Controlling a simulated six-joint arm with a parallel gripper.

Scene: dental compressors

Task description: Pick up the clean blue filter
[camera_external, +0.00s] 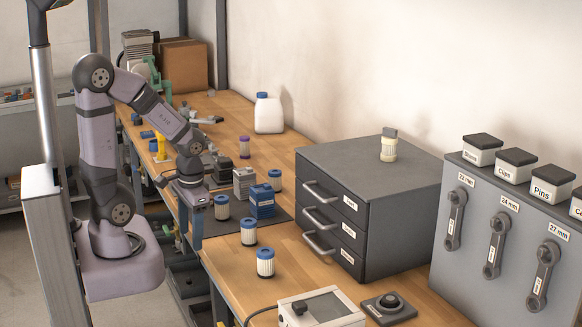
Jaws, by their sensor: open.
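Several white pleated filters with blue caps stand upright on the wooden bench. One blue filter (222,208) is just right of my gripper, another (248,233) is nearer the front, a third (265,263) is nearest, and one more (275,181) is behind the blue box. At this size I cannot tell which are clean. My gripper (197,222) points down at the bench's left edge, open, with no filter visible in it. Its fingers are seen from the side and partly overlap.
A blue box (262,203) and a grey box (243,183) stand near the filters on a dark mat (284,214). A purple-capped filter (244,148) and white jug (269,115) stand farther back.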

